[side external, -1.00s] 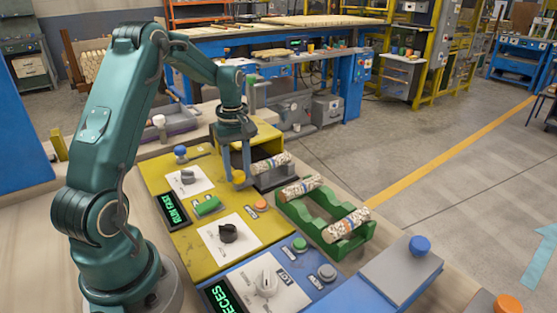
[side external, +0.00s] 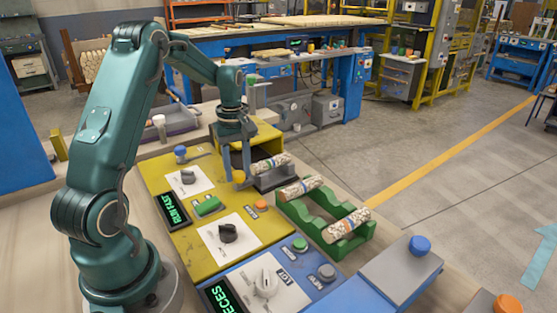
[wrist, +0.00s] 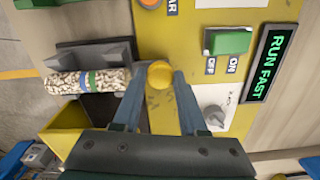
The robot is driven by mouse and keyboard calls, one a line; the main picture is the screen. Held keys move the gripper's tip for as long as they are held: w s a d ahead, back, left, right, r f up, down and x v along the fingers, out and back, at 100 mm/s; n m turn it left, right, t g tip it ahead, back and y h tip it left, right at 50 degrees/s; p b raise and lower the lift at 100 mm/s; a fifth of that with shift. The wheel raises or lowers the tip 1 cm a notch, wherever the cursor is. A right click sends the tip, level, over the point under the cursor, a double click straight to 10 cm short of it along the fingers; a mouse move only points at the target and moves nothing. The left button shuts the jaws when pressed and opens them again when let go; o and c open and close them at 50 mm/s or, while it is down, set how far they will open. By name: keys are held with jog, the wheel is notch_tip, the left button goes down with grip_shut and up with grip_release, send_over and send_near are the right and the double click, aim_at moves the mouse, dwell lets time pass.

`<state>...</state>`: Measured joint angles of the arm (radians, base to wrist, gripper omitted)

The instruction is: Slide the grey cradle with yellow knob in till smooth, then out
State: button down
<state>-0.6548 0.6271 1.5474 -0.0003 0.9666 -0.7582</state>
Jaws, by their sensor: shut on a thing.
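The grey cradle (side external: 277,182) sits at the mouth of the yellow housing (side external: 262,132), with a speckled turned piece (side external: 269,163) lying on it. In the wrist view the cradle (wrist: 95,55) shows beside this piece (wrist: 62,84), which has blue and green bands. Its yellow knob (wrist: 159,74) is between the fingertips of my gripper (wrist: 158,82), which is shut on it. In the side view the knob (side external: 239,177) is partly covered by the fingers. The inside of the housing is dark and mostly hidden.
A green rack (side external: 318,222) holds two more speckled pieces. The yellow panel has a green switch (side external: 207,205), a black dial (side external: 228,232) and a display reading RUN FAST (side external: 172,211). A blue panel (side external: 262,287) is nearer the camera.

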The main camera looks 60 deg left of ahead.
jog(key=shift+r, duration=0.1)
jog(key=shift+a, duration=1.95)
jog(key=c, duration=0.7)
grip_release()
jog(key=shift+r, duration=2.6)
jog(key=shift+c, duration=0.2)
